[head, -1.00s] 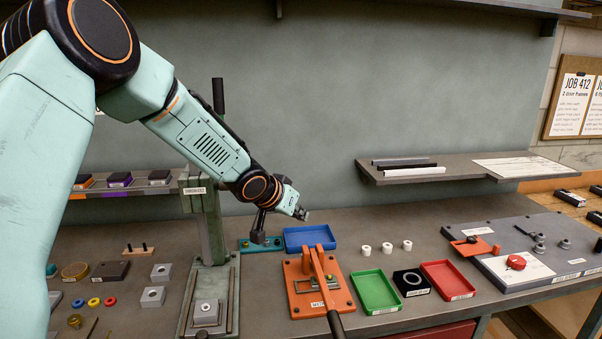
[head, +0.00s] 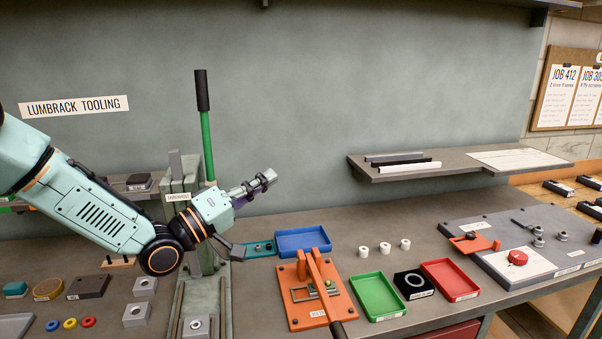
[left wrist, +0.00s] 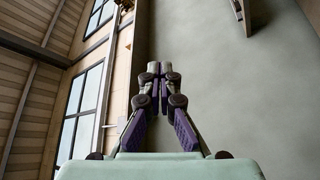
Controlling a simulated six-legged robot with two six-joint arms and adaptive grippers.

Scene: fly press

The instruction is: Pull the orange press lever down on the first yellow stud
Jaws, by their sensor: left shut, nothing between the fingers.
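The orange press (head: 300,308) stands on the bench at the front middle. Its orange lever (head: 316,275) slopes toward the front edge and ends in a dark handle (head: 338,330). A small yellow-green piece (head: 330,287) shows beside the lever, partly hidden; I cannot tell if it is the first stud. My left gripper (head: 271,177) is up and left of the press, in front of the wall and clear of the lever. Its fingers are together and empty, as the left wrist view (left wrist: 153,70) shows. My right gripper is in neither view.
A tall green press (head: 203,125) with a black-topped lever stands just left of my left gripper. A shelf (head: 400,176) hangs at the right.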

